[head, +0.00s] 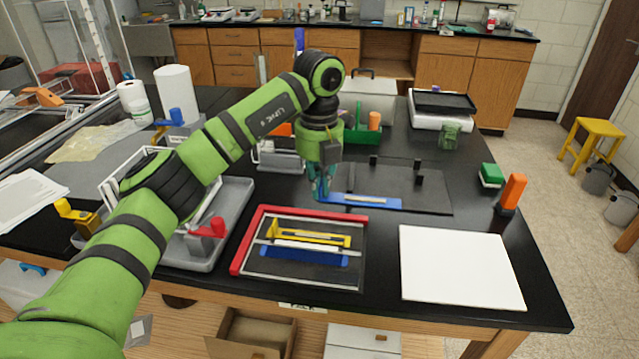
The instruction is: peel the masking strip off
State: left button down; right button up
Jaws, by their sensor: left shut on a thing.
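My left gripper (320,190) points down at the left end of a flat blue strip (391,204) on the dark mat. It is shut on the strip's left end, as far as I can tell; the fingertips are small and partly hidden. A pale band lies along the middle of the strip. Nearer me, a grey frame (361,268) sits inside a red L-shaped fixture (330,214). A yellow bar (318,237), a white strip and a blue piece (303,254) lie across the frame. I cannot tell which strip is the masking. My right gripper is out of view.
The dark mat (432,195) carries several small black posts. A white board (460,268) lies front right, with an orange-handled item (512,193) and a green block (492,174) beyond it. A grey tray (237,200) stands left of the fixture, under my arm.

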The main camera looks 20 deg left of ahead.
pick_arm(q)
jog(key=shift+r+p, duration=0.4)
jog(key=shift+r, duration=0.2)
dwell(0.4)
notch_tip(320, 180, up, 8)
jog(key=p, duration=0.6)
jog(key=shift+f, duration=0.1)
dwell(0.3)
